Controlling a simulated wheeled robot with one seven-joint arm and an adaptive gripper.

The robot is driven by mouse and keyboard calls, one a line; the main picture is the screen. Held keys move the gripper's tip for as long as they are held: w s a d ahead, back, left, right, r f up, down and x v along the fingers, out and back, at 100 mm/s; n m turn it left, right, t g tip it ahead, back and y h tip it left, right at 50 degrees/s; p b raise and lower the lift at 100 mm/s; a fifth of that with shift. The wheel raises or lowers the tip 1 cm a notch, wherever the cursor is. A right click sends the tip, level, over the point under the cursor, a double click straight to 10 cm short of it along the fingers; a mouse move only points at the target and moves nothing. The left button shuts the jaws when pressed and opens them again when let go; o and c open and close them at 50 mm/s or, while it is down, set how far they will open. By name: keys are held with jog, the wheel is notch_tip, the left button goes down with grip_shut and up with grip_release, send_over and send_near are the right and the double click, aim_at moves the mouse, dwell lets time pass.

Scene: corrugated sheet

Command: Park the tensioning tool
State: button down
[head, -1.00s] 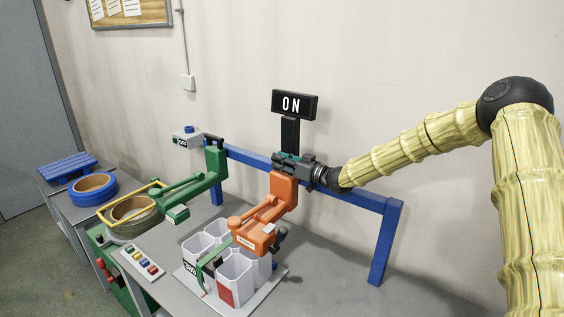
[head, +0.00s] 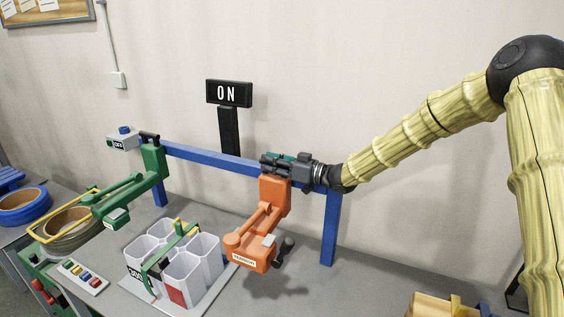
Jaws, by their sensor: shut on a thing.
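The orange tensioning tool (head: 262,225) hangs upright below my gripper (head: 283,164), which is shut on its top end. The tool's lower body bears a white label reading roughly "TENSION" and has a dark knob at its right. It appears above the grey bench, in front of the blue rail frame (head: 225,159) and to the right of the white cups (head: 184,274). My fingertips partly hide the tool's top. Whether the tool touches the rail cannot be told.
A button panel (head: 82,278) lies front left. A wooden item (head: 430,305) sits at bottom right. Bare bench lies right of the cups.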

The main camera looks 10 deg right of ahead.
jog(key=shift+d+f, duration=0.15)
jog(key=shift+f, duration=0.05)
jog(key=c, duration=1.4)
grip_release()
jog(key=shift+s, duration=0.1)
jog(key=shift+o, duration=0.4)
jog(key=shift+s, duration=0.1)
jog(key=shift+s+d+r, duration=0.1)
jog(key=shift+s+d, duration=0.05)
jog(key=shift+d, duration=0.25)
jog(key=shift+s, duration=0.1)
jog(key=v, duration=1.2)
